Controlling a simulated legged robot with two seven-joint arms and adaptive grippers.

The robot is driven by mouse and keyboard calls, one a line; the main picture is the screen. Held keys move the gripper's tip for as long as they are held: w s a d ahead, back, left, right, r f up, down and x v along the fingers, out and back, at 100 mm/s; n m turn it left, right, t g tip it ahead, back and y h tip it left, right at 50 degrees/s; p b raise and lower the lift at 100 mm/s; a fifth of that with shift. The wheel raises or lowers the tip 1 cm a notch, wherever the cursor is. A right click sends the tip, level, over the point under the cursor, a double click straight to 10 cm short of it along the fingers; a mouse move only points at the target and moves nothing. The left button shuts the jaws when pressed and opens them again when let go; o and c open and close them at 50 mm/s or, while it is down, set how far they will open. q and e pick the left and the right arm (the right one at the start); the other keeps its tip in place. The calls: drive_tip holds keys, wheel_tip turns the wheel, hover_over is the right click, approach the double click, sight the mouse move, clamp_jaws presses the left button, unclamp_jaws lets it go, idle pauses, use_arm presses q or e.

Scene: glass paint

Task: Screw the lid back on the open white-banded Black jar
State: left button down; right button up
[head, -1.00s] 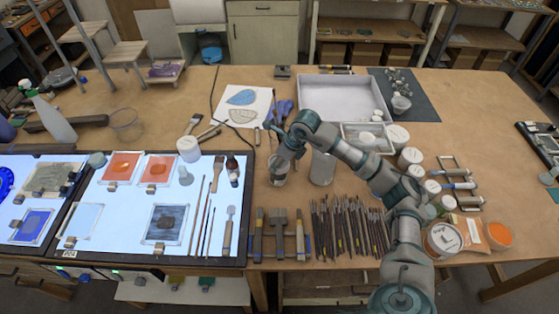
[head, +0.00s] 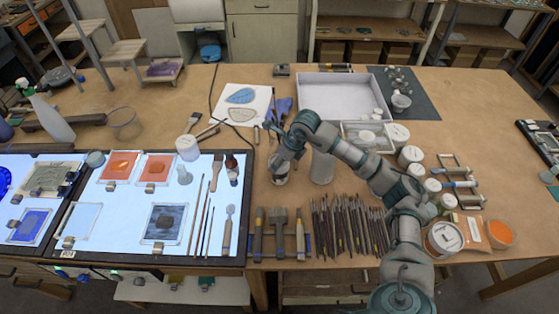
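My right gripper (head: 281,168) points down at a small jar (head: 279,180) on the table, just right of the light table. The jar stands upright, pale with a dark part at its base. The gripper covers its top, so I cannot see its lid or mouth, or whether the fingers are closed on anything. The view is too small to read a label or confirm a white band. My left gripper is not in view.
A grey-white cylinder (head: 322,167) stands close right of the gripper. Many brushes (head: 345,225) lie in front. White-lidded jars (head: 410,156) cluster at the right beyond my forearm. The light table (head: 110,220) holds glass pieces and tools. The wood behind the arm's right side is partly clear.

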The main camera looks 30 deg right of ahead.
drive_tip(key=shift+a+f, duration=0.1)
drive_tip(key=shift+m+h, duration=0.4)
drive_tip(key=shift+m, duration=0.6)
drive_tip(key=m+h, duration=0.1)
drive_tip(key=m, duration=0.2)
drive_tip(key=shift+t, duration=0.4)
drive_tip(key=shift+f, duration=0.1)
drive_tip(key=shift+m, duration=0.3)
drive_tip(key=m+h, duration=0.2)
drive_tip(key=m, duration=0.2)
drive_tip(key=shift+m+p, duration=0.3)
drive_tip(key=shift+m, duration=0.1)
drive_tip(key=m+h, duration=0.1)
drive_tip(key=m, duration=0.1)
drive_tip(key=m+g, duration=0.1)
drive_tip(key=m, duration=0.2)
drive_tip(key=shift+h+p, duration=0.3)
drive_tip(key=shift+h, duration=0.1)
